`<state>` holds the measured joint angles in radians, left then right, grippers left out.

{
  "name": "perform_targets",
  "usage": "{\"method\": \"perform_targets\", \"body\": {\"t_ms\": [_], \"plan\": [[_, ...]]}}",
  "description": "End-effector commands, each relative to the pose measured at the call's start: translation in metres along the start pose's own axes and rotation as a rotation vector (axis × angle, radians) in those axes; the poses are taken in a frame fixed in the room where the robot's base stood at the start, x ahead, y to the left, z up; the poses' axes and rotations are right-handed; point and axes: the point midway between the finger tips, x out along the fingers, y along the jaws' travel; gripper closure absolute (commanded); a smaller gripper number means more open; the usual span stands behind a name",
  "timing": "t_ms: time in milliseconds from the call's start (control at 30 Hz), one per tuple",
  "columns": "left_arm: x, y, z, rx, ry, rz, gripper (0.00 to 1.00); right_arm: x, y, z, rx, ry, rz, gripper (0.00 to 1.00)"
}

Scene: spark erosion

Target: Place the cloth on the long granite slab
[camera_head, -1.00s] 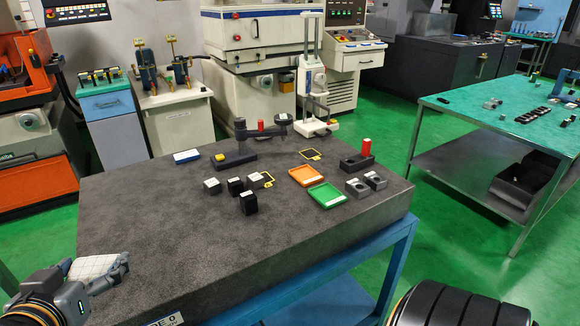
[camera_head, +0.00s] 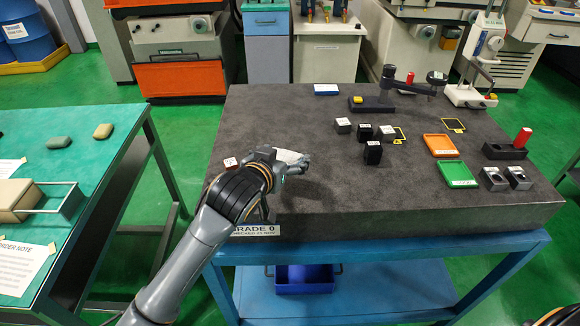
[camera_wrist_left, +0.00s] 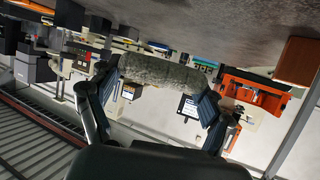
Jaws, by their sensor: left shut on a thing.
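The long granite slab (camera_head: 330,190) is the dark grey speckled top on a blue stand, with a "GRADE 0" label on its front edge. My left gripper (camera_head: 300,163) is over the slab's left part, shut on the pale cloth (camera_head: 290,156). In the left wrist view the cloth (camera_wrist_left: 160,72) is a fuzzy grey-green strip between the two fingers (camera_wrist_left: 155,90), and the slab (camera_wrist_left: 230,20) fills the top. I cannot tell whether the cloth touches the slab. The arm hides part of the slab's front left.
Black blocks (camera_head: 373,153), an orange tray (camera_head: 440,146) and a green tray (camera_head: 452,174) are to the right. The slab's front middle is clear. A teal table (camera_head: 95,170) stands at left.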

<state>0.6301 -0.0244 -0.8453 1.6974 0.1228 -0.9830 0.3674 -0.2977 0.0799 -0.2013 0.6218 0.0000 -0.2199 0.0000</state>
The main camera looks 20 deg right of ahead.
Motion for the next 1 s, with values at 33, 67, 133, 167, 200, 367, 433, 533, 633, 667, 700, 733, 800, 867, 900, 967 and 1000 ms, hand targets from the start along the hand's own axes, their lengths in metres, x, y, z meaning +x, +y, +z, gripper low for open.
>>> {"method": "perform_targets", "body": {"t_ms": [33,67,133,167,200,367,433,533,633,667,700,733,800,867,900,967,1000], "plan": [[0.008,0.001,0.004,0.0,-0.002,0.0,0.47,-0.001,0.002,0.001,0.001,-0.001,0.002,0.5],[0.011,0.002,0.006,0.0,-0.001,0.0,0.47,-0.001,0.002,0.001,0.001,-0.001,0.003,0.5],[0.018,0.004,0.009,-0.001,0.001,0.001,0.47,-0.001,0.003,0.001,0.002,-0.002,0.004,0.5],[0.019,0.004,0.009,0.0,0.001,0.001,0.47,-0.001,0.003,0.001,0.002,-0.002,0.004,0.5],[0.021,0.004,0.011,0.0,0.001,0.0,0.47,-0.001,0.003,0.001,0.002,-0.002,0.004,0.5],[0.033,0.005,0.025,0.0,-0.003,0.0,0.47,-0.006,0.003,0.002,0.002,-0.004,0.004,0.5],[0.036,0.005,0.035,0.001,-0.002,0.0,0.47,-0.008,0.003,0.002,0.002,-0.004,0.003,0.5],[0.039,0.005,0.042,0.0,0.0,0.0,0.47,-0.009,0.003,0.003,0.002,-0.005,0.003,0.5],[0.04,0.005,0.043,0.0,0.002,0.0,0.47,-0.009,0.002,0.003,0.002,-0.005,0.003,0.5],[0.04,0.005,0.043,0.0,0.002,0.0,0.47,-0.009,0.002,0.003,0.002,-0.006,0.003,0.5],[0.04,0.005,0.043,0.0,0.002,0.0,0.47,-0.009,0.002,0.003,0.002,-0.006,0.003,0.5],[0.04,0.005,0.043,0.0,0.002,0.0,0.47,-0.009,0.002,0.003,0.002,-0.006,0.003,0.5],[0.04,0.005,0.044,0.0,0.001,0.0,0.47,-0.009,0.002,0.003,0.002,-0.006,0.002,0.5],[0.041,0.005,0.045,-0.001,0.001,0.001,0.47,-0.008,0.002,0.003,0.001,-0.006,0.002,0.5],[0.041,0.005,0.047,-0.001,0.001,0.001,0.47,-0.007,0.002,0.003,0.001,-0.006,0.002,0.5],[0.041,0.005,0.046,-0.001,0.001,0.001,0.11,-0.008,0.001,0.003,0.001,-0.006,0.001,0.5],[0.041,0.005,0.046,-0.001,0.001,0.001,0.03,-0.008,0.001,0.003,0.001,-0.005,0.001,0.5]]}}
